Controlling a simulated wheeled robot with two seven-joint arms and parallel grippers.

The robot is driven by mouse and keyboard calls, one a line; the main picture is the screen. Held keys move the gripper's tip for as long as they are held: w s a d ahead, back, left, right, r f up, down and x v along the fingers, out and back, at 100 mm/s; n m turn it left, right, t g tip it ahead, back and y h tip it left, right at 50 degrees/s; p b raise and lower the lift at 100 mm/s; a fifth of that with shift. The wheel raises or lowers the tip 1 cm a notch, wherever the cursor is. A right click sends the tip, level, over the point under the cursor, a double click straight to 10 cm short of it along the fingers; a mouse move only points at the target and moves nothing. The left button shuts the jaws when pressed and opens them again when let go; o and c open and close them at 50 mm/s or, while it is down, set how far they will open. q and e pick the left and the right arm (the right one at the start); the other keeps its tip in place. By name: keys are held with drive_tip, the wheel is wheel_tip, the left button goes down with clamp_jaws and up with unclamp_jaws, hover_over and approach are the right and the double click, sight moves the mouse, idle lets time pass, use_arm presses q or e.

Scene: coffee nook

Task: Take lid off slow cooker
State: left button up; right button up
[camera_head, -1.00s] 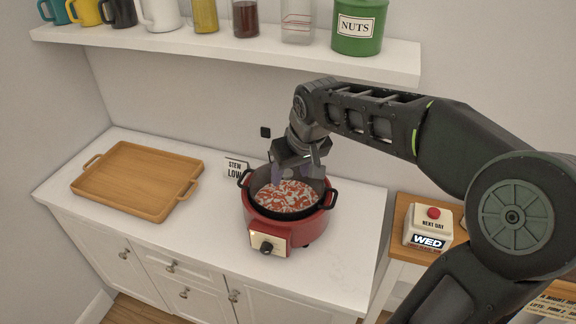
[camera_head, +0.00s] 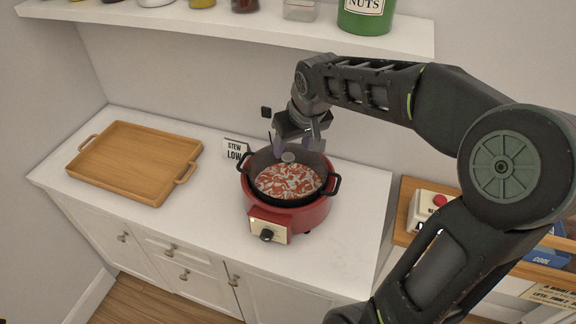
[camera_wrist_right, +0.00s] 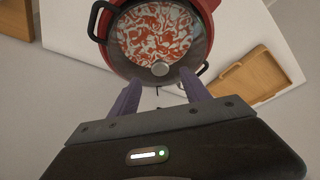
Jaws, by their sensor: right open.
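The red slow cooker (camera_head: 300,217) stands on the white counter, with a black rim and side handles. A clear lid seems to cover it, with red-and-white contents visible below. The lid's round grey knob (camera_head: 288,156) shows at the back of the pot in the head view. It also shows in the right wrist view (camera_wrist_right: 160,68), between and just beyond my fingertips. My right gripper (camera_head: 297,148) is open and empty above the rear of the cooker. Its purple fingers are apart from the knob. My left gripper is not in view.
A wooden tray (camera_head: 136,162) lies on the counter to the left. A "STEW LOW" card (camera_head: 235,149) stands behind the cooker. The shelf (camera_head: 250,35) with a green nuts canister (camera_head: 366,14) hangs above. Counter between tray and cooker is clear.

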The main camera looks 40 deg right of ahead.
sight(288, 156)
drive_tip(key=p+x, duration=0.1)
drive_tip(key=x, duration=0.4)
drive_tip(key=shift+f, duration=0.15)
drive_tip(key=shift+c, duration=0.3)
idle(0.4)
clamp_jaws()
idle(0.3)
idle(0.9)
